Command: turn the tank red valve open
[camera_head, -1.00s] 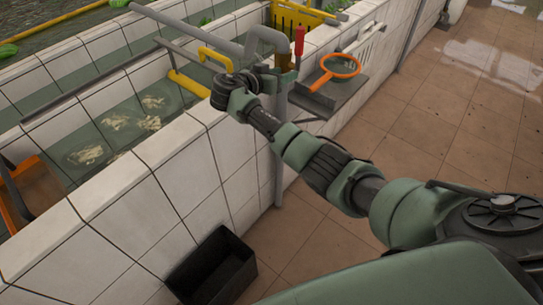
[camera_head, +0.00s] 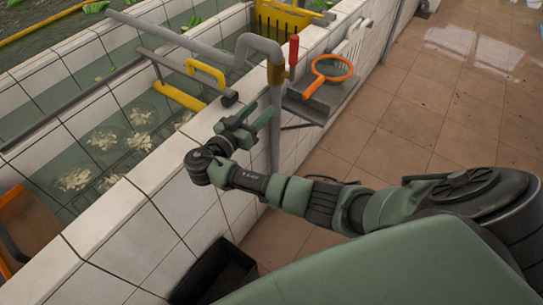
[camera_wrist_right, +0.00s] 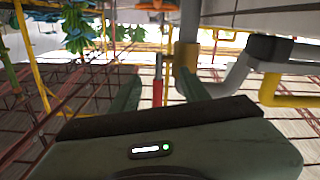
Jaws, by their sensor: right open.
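The red valve handle (camera_head: 294,50) stands upright beside a brass-coloured fitting (camera_head: 277,74) on the grey pipe (camera_head: 262,46) at the tank wall. My right gripper (camera_head: 252,118) is open and empty, left of the pipe's vertical part and below the handle in the head view. In the right wrist view the red handle (camera_wrist_right: 157,92) shows between the two green fingers, beyond them, with the brass fitting (camera_wrist_right: 186,60) next to it. The handle does not appear to be touched. My left gripper is not in view.
An orange-rimmed hand net (camera_head: 332,68) lies on a grey shelf (camera_head: 306,106) right of the pipe. A yellow handle (camera_head: 206,72) and a yellow crate (camera_head: 287,20) are by the tiled tank. A black bin (camera_head: 215,275) stands below. Tiled floor (camera_head: 400,105) is clear at right.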

